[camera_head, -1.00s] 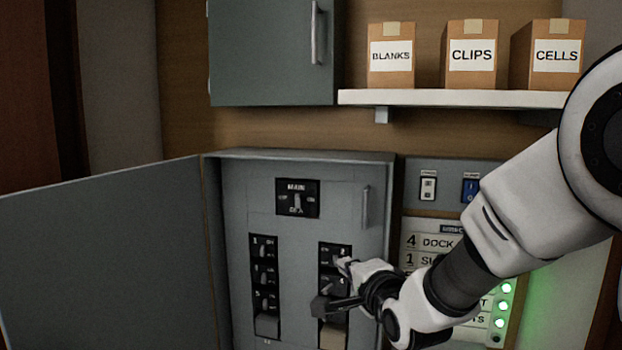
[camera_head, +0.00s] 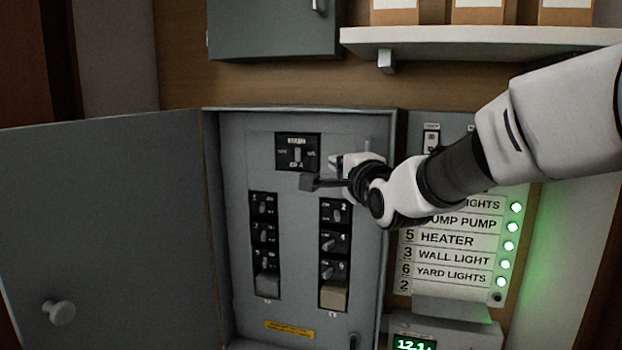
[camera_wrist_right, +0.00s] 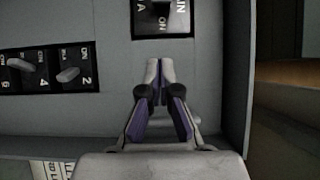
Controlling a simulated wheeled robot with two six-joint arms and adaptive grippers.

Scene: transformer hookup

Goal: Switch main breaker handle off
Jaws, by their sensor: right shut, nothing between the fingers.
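The main breaker (camera_head: 297,152) is a black plate with a grey handle at the top of the open grey panel. Its handle (camera_head: 298,155) stands about upright in the middle of the plate. My right gripper (camera_head: 322,172) is just below and right of the plate in the head view, apart from the handle as far as I can tell. In the right wrist view, its fingertips (camera_wrist_right: 153,62) are together and empty, and part of the main breaker plate (camera_wrist_right: 162,17) shows at the top edge, beyond the tips. My left gripper is not in view.
Two columns of smaller breakers (camera_head: 265,245) sit below the main breaker. The panel door (camera_head: 110,230) stands open to the left. A label board (camera_head: 450,240) with green lights is at right, and a shelf (camera_head: 480,42) is above.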

